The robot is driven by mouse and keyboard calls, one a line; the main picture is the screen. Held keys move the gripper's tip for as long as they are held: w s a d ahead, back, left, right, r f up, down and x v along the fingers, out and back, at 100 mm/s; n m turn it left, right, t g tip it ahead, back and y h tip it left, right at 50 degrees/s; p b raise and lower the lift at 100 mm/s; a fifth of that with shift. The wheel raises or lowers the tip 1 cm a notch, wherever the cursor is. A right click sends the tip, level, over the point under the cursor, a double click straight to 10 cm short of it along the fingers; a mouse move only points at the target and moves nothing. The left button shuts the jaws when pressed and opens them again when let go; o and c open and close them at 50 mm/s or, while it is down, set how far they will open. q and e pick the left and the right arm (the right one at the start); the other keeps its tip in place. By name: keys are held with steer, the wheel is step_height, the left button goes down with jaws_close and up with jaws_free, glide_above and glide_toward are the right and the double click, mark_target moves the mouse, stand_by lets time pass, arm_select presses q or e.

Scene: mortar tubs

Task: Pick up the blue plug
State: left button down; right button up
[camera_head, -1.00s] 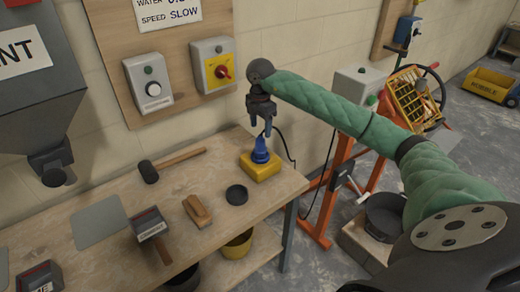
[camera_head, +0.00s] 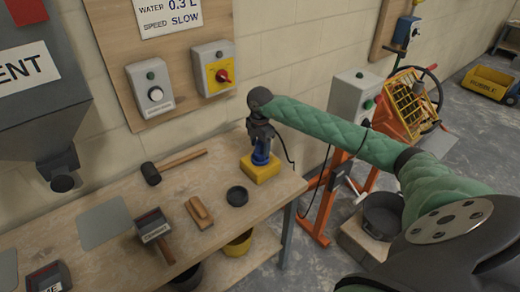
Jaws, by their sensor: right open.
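The blue plug (camera_head: 260,156) stands upright on a yellow block (camera_head: 261,171) near the right end of the wooden workbench. A dark cable runs from it to the right. My right gripper (camera_head: 261,141) points down over the plug from above. Its fingers are open and reach down around or beside the plug's upper part, which they partly hide. I cannot tell whether the fingers touch it. My left gripper does not show.
On the workbench (camera_head: 90,190) lie a mallet (camera_head: 178,165), a wooden float (camera_head: 199,212), a black round lid (camera_head: 237,196) and a labelled scoop (camera_head: 153,230). Control boxes (camera_head: 213,68) hang on the wall behind. An orange-framed machine (camera_head: 318,215) stands to the right.

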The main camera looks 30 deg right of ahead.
steer(key=shift+f, duration=0.2)
steer(key=shift+c, duration=0.2)
steer(key=c, duration=1.1)
steer(key=shift+r, duration=0.1)
